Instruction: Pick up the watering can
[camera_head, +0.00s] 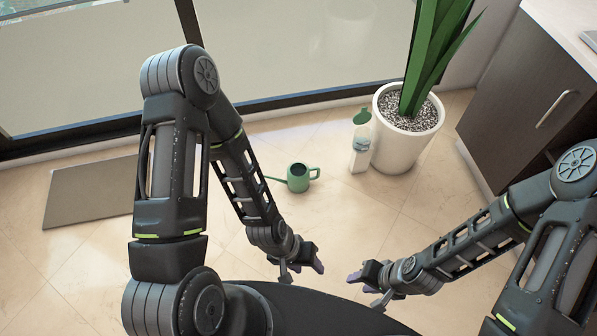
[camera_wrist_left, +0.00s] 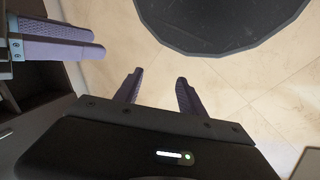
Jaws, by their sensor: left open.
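The small green watering can (camera_head: 298,178) stands upright on the tiled floor, its spout toward the left and its handle toward the right. My left gripper (camera_head: 318,262) is open and empty, well short of the can and apart from it. Its two purple fingers also show spread in the left wrist view (camera_wrist_left: 160,88), with bare floor between them. My right gripper (camera_head: 358,282) is to the right of the left one, its fingers apart and empty. Its fingers show at the left of the left wrist view (camera_wrist_left: 75,42). The can is not in the wrist view.
A white pot (camera_head: 400,150) with a tall plant stands right of the can, with a white and green bottle (camera_head: 361,145) beside it. A grey mat (camera_head: 92,190) lies at left. A dark cabinet (camera_head: 520,100) stands at right. Floor between can and grippers is clear.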

